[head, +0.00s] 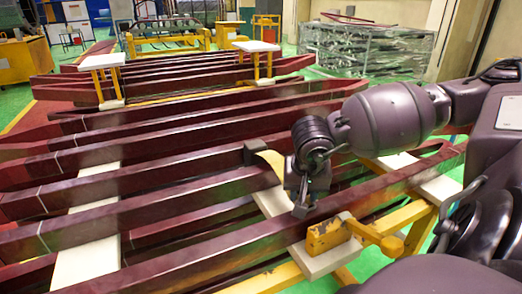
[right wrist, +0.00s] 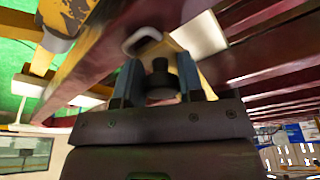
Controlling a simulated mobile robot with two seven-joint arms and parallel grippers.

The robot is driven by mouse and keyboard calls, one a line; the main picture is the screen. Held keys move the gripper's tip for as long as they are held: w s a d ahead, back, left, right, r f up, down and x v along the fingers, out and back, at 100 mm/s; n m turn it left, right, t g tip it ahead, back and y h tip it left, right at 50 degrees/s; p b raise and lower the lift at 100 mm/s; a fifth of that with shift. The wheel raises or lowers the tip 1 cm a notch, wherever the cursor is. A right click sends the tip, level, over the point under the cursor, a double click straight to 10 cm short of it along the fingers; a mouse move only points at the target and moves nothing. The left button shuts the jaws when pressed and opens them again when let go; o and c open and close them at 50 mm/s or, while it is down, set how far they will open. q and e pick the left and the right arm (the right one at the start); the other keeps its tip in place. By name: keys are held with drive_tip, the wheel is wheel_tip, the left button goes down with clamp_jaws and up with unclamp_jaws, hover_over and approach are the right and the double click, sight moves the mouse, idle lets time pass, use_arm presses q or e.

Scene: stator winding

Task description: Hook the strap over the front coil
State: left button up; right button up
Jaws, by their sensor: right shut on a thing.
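My right gripper (head: 303,204) comes in from the right, pointing down just behind the front coil (head: 240,245), the nearest long dark-red bar. It is shut on the end of the strap (head: 270,160), a yellow band running back to a dark piece at the end of a coil behind. In the right wrist view the two blue-grey fingers (right wrist: 157,80) flank a dark round knob, with a pale loop (right wrist: 142,38) just beyond, close to the dark-red coil (right wrist: 95,65). Whether the loop touches the coil is unclear. My left gripper is not in view.
A yellow block with a handle (head: 326,236) stands at the front coil, on a white pad over a yellow trestle (head: 408,212). Several parallel dark-red coils lie behind on white pads (head: 95,185). White-topped yellow stands (head: 256,46) and a wrapped crate (head: 365,48) are farther back.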

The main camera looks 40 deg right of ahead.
drive_tip(key=shift+s+a+f, duration=0.15)
drive_tip(key=shift+s+a, duration=0.05)
drive_tip(key=shift+s, duration=0.9)
drive_tip(key=shift+s+a, duration=0.2)
drive_tip(key=shift+s, duration=0.4)
drive_tip(key=shift+s+a, duration=0.15)
drive_tip(key=shift+s, duration=0.4)
drive_tip(key=o, duration=0.6)
drive_tip(key=shift+c, duration=0.2)
drive_tip(key=o, duration=0.5)
drive_tip(key=shift+d, duration=0.1)
drive_tip(key=shift+o, duration=1.1)
drive_tip(key=o, duration=0.4)
drive_tip(key=shift+w, duration=0.1)
